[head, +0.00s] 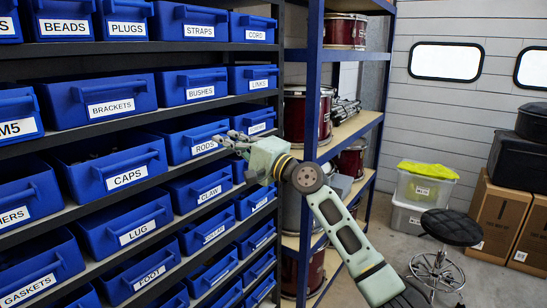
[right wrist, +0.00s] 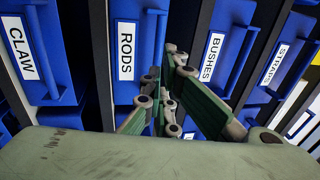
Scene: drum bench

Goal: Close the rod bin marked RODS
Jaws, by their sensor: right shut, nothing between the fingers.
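The blue rod bin (head: 178,147) has a white RODS label and sits in the rack between the CAPS bin (head: 108,172) and a bin partly behind my right gripper. Its front looks about in line with its neighbours; I cannot tell exactly how far out it stands. In the right wrist view, the rod bin (right wrist: 128,82) appears turned on its side, with its handle to the right of the label. My right gripper (head: 232,139) is shut and empty, close to the bin's front right side. I cannot tell whether it touches. My left gripper is not in view.
Rows of labelled blue bins fill the rack, including BUSHES (head: 192,85) above and CLAW (head: 199,187) below. A blue-post shelf with red drums (head: 296,117) stands right of the rack. A black stool (head: 451,227), clear tubs and cardboard boxes stand farther right.

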